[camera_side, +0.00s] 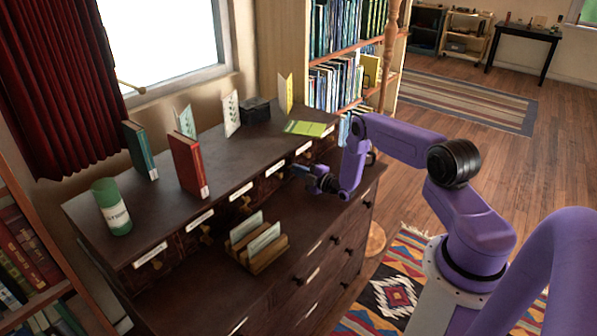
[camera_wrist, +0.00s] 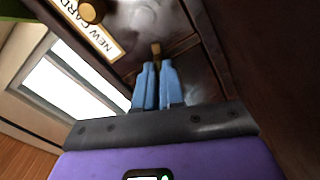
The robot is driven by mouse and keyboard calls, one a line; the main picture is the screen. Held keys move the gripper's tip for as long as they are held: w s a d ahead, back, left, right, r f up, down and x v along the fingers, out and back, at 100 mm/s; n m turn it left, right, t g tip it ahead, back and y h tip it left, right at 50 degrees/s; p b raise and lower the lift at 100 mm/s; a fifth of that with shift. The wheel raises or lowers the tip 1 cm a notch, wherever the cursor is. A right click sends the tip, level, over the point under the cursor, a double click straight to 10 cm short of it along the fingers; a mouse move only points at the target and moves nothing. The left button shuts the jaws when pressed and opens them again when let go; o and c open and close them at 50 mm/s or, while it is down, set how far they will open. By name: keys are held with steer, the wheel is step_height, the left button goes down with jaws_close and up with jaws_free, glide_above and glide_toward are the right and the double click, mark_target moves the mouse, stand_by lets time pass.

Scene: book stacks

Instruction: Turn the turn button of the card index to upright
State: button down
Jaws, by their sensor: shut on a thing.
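The card index (camera_side: 210,213) is the dark wooden row of small drawers with white labels at the back of the cabinet top. My gripper (camera_side: 305,172) is at its right-hand end, close against the drawer fronts. In the wrist view, the blue fingers of my gripper (camera_wrist: 158,68) are close together on a small brass piece, the turn button (camera_wrist: 156,48). Only its tip shows beyond the fingertips; the rest is hidden between them, so its angle is hard to tell. A round brass knob (camera_wrist: 92,11) sits by the "NEW CARD…" label (camera_wrist: 85,30).
A wooden card holder (camera_side: 262,255) stands on the cabinet top in front of the drawers. On the upper top stand a green can (camera_side: 112,207), a red book (camera_side: 188,165), a green book (camera_side: 140,150) and a dark box (camera_side: 254,110). A bookcase rises behind.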

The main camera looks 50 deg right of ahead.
steer(key=c, duration=1.2)
jaws_free()
steer(key=shift+c, duration=0.2)
steer(key=shift+s, duration=0.1)
steer(key=s, duration=1.7)
steer(key=shift+s, duration=0.15)
